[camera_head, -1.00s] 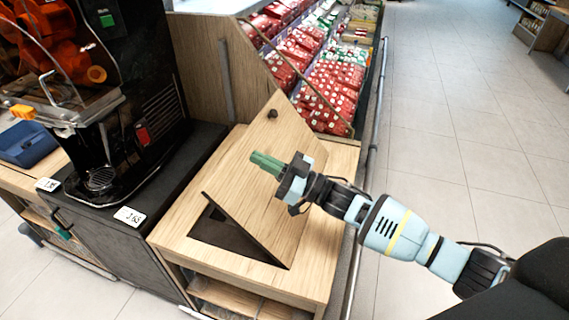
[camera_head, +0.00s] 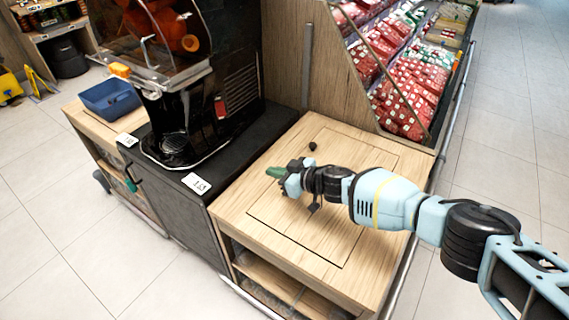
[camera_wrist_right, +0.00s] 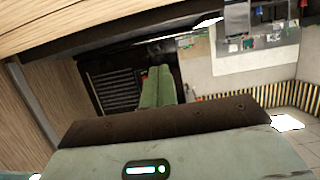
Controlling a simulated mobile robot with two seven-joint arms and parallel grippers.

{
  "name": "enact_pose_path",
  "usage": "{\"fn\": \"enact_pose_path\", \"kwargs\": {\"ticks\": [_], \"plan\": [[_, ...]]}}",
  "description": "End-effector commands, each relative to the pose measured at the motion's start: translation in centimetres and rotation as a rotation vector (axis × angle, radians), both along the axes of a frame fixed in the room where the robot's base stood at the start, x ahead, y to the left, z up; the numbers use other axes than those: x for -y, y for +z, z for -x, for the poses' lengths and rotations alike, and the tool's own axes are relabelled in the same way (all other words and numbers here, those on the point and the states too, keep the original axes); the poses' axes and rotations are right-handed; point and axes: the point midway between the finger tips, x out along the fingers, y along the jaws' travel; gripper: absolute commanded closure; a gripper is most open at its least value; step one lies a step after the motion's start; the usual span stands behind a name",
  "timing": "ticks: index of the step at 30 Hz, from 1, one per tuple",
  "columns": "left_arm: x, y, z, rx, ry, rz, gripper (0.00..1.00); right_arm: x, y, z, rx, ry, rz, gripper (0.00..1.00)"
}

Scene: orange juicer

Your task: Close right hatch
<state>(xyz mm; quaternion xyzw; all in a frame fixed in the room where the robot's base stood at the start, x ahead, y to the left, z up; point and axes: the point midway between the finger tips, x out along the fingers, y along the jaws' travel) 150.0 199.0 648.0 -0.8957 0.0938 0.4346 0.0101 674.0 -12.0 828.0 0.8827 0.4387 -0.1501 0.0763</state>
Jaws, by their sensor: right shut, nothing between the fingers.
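The right hatch (camera_head: 345,230) is a wooden panel in the top of the wooden counter (camera_head: 235,205). It lies flat in its frame, with a thin dark seam around it. A small dark knob (camera_head: 312,146) stands near its far left corner. My right gripper (camera_head: 275,172) is just above the left part of the hatch. Its green fingers are together and hold nothing; they also show in the right wrist view (camera_wrist_right: 158,88). My right forearm covers part of the hatch. I cannot tell if the gripper touches it. My left gripper is not in view.
The black juicer (camera_head: 190,100) stands on a dark cabinet left of the counter. A price tag (camera_head: 196,183) sits on that cabinet's edge. A blue bin (camera_head: 110,98) is further left. A display of red bags (camera_head: 410,90) is behind the counter. Open tiled floor lies to the right.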

Motion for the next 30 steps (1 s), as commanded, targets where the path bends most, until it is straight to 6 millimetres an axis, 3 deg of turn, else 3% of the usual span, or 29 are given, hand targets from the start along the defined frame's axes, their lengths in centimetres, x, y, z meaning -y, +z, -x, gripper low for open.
{"fn": "enact_pose_path", "kwargs": {"ticks": [3, 12, 30], "plan": [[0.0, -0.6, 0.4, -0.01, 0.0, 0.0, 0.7, -0.6, -1.9, -0.4, -0.037, 0.002, 0.053, 1.0], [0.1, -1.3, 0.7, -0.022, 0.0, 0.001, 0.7, -1.2, -4.9, -0.8, -0.105, 0.001, 0.138, 1.0], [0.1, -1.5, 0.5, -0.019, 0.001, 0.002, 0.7, -1.3, -5.9, -0.9, -0.131, 0.001, 0.169, 1.0]]}}
